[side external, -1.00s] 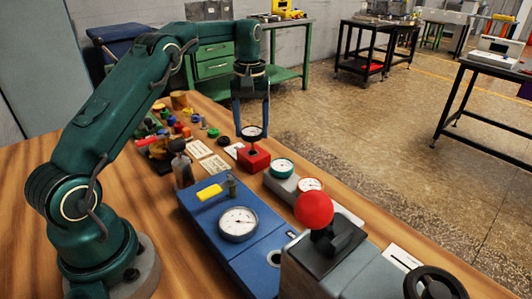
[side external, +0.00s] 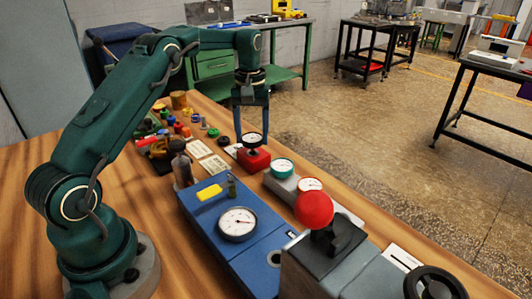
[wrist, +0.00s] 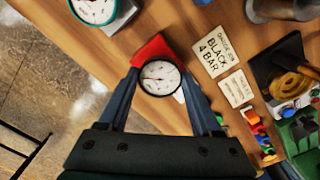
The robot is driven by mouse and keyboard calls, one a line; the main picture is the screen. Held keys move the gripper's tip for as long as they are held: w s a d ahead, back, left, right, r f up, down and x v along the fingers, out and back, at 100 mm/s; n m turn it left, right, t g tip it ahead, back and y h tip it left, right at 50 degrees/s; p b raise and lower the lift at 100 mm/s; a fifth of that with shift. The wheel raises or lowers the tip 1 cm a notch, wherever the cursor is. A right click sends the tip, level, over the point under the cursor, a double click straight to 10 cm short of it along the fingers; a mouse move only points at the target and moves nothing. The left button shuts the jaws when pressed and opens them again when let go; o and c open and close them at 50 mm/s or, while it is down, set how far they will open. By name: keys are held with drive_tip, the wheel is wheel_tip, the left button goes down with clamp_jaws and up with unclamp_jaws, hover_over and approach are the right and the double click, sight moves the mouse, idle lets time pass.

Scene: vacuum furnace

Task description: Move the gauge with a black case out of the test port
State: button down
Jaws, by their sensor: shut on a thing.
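The gauge with a black case (side external: 251,138) has a round white dial and is upright just above a red block (side external: 256,162). My gripper (side external: 252,134) points down and is shut on this gauge, one finger on each side. In the wrist view the gauge (wrist: 160,78) sits between the fingertips, with the red block (wrist: 151,49) just beyond and partly hidden by it. Whether its lower end touches or enters the block is hidden. A blue unit (side external: 262,240) carries a large dial gauge (side external: 238,223), a yellow handle (side external: 209,192) and a short olive fitting (side external: 232,186).
A green-cased gauge (side external: 282,168) and an orange-rimmed gauge (side external: 310,185) stand on a grey block close to the red one. Printed cards (side external: 214,164) lie to the left. A red ball knob (side external: 314,209) stands up in front. The table's right edge is close.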

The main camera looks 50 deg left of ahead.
drive_tip(key=shift+f, duration=0.4)
drive_tip(key=shift+f, duration=0.3)
drive_tip(key=shift+f, duration=0.2)
idle(0.9)
unclamp_jaws()
drive_tip(key=shift+r, duration=3)
